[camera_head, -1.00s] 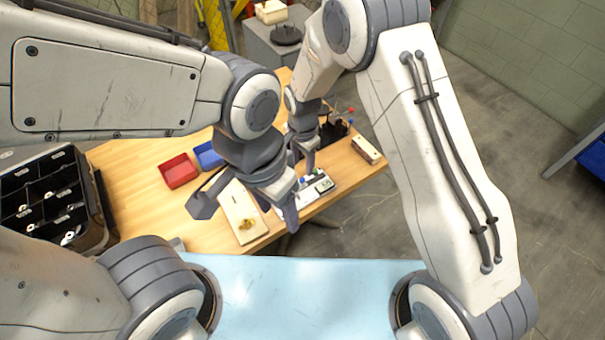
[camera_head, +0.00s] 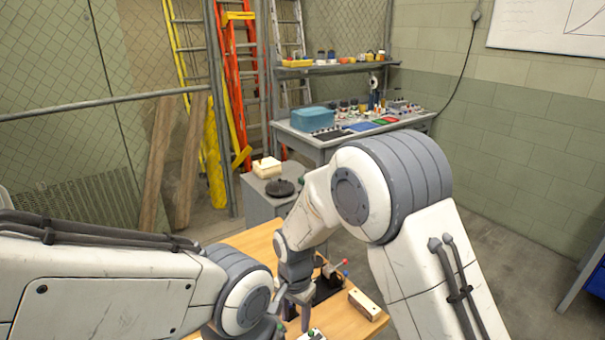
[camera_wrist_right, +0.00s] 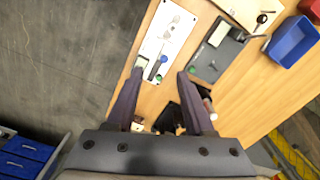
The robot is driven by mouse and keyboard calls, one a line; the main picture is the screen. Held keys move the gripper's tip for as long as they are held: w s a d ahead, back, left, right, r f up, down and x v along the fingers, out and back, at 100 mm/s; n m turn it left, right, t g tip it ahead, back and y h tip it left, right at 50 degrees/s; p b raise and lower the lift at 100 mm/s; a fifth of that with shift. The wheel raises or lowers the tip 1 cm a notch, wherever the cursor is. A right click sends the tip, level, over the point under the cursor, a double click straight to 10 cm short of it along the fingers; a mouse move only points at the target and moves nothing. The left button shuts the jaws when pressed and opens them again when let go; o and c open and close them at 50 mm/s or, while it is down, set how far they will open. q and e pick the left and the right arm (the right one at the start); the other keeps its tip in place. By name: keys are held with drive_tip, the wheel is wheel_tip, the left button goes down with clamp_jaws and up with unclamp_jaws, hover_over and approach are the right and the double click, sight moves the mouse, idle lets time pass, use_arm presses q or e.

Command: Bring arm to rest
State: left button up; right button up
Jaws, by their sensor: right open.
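My right arm comes in from the right in the head view and bends down. Its gripper (camera_head: 299,308) hangs low over the wooden table (camera_head: 252,240). In the right wrist view the right gripper's two dark fingers (camera_wrist_right: 160,72) are spread apart with nothing held between them. Below them on the table lie a white panel (camera_wrist_right: 171,28) with small parts and a dark grey tray (camera_wrist_right: 212,62); the gap to them cannot be judged. My left arm reaches in from the left in the head view. Its fingers are below the lower edge.
A wooden block (camera_head: 364,304) and a dark holder with coloured-tipped tools stand near the right gripper. A blue bin (camera_wrist_right: 291,39) stands on the table. A grey cabinet (camera_head: 271,205) and a workbench (camera_head: 318,140) stand behind. Open floor lies right.

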drive_tip(key=s+d+r+n, duration=0.3)
drive_tip(key=s+r+n, duration=0.4)
drive_tip(key=s, duration=0.4)
drive_tip(key=s+d+r+n, duration=0.3)
drive_tip(key=s+r+n, duration=0.3)
drive_tip(key=s, duration=0.5)
drive_tip(key=shift+s+d+r+n+y, duration=0.3)
drive_tip(key=shift+d+r+n+y, duration=0.1)
drive_tip(key=shift+r, duration=0.35)
